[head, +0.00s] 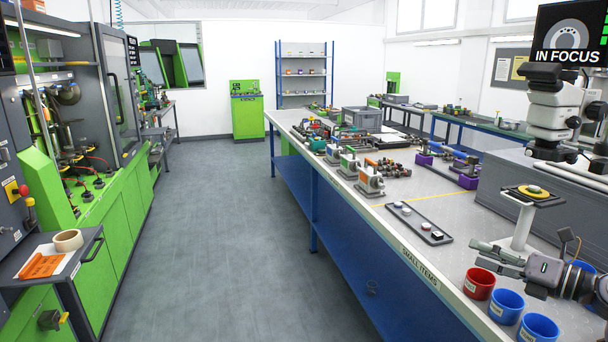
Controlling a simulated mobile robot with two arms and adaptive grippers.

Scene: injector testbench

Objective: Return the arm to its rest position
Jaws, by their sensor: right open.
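My right gripper (492,258) is at the lower right, over the front corner of the long workbench (420,197). Its fingers point left and are spread apart, with nothing between them. It hangs above and behind a red cup (478,283) and a blue cup (506,306). The gap between the fingers and the cups is hard to judge. My right arm comes in from the right edge. My left gripper is not in view.
A microscope (551,110) and a small stand with a yellow-rimmed top (533,195) rise close behind the gripper. A dark tray with small discs (419,223) lies to its left. Another blue cup (538,328) stands in front. The floor aisle (230,230) is clear.

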